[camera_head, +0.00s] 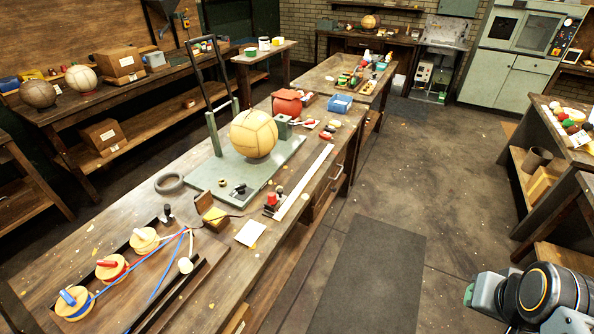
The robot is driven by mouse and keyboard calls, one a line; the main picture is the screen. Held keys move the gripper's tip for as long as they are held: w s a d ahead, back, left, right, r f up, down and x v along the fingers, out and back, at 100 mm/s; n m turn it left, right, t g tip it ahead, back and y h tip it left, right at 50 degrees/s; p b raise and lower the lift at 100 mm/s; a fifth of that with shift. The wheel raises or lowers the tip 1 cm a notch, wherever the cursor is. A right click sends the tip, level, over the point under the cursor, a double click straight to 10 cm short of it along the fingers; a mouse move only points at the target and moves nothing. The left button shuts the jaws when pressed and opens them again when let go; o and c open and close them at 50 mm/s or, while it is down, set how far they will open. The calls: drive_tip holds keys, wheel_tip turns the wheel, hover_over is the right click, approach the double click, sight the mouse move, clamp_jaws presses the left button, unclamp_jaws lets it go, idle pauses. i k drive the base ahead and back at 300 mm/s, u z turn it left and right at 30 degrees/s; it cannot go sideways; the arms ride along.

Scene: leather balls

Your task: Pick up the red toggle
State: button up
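A small red piece with a dark knob (271,199) stands on the long workbench, just left of a pale straight strip. A red peg (107,263) sits on the middle one of three wooden spools near the bench's front left. From this view I cannot tell for sure which red piece is the toggle. My arm shows at the lower right, over the floor and well apart from the bench. Its grey end (485,296) is partly cut off and its fingers cannot be made out, so open or shut does not show.
The long workbench (130,207) also bears a green plate (225,179) with a tan leather ball (253,134) and an upright frame, a white card (250,232) and a blue tray (340,103). The floor (440,190) between the bench and the right-hand shelves is clear, with a dark mat (370,275).

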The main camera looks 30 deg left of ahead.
sight(272, 199)
drive_tip(key=i, duration=2.9)
drive_tip(key=u, duration=4.5)
drive_tip(key=i, duration=1)
